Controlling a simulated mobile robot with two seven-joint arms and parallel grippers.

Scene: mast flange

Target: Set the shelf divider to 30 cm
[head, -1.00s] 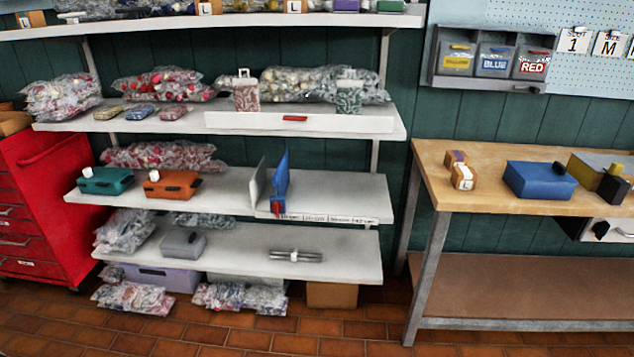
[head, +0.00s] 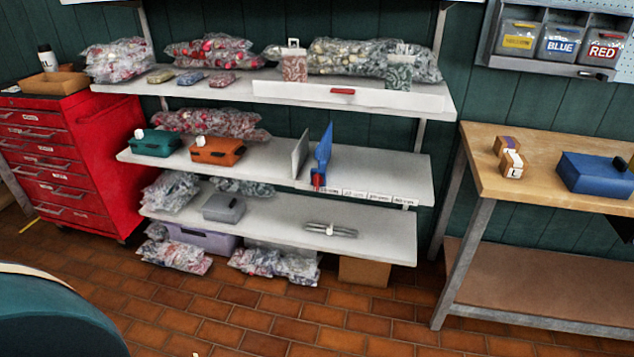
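A strip of white labels (head: 368,195) runs along the shelf's front edge, starting near the red part and going right. The label text is too small to read surely, so I cannot tell which mark the divider stands at. Neither of my grippers is in view.
A teal case (head: 156,143) and an orange case (head: 218,151) stand left on the same shelf. A red drawer cabinet (head: 75,165) is left, a wooden workbench (head: 560,205) right. A teal rounded object (head: 50,320) fills the lower left corner. The tiled floor before the shelves is clear.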

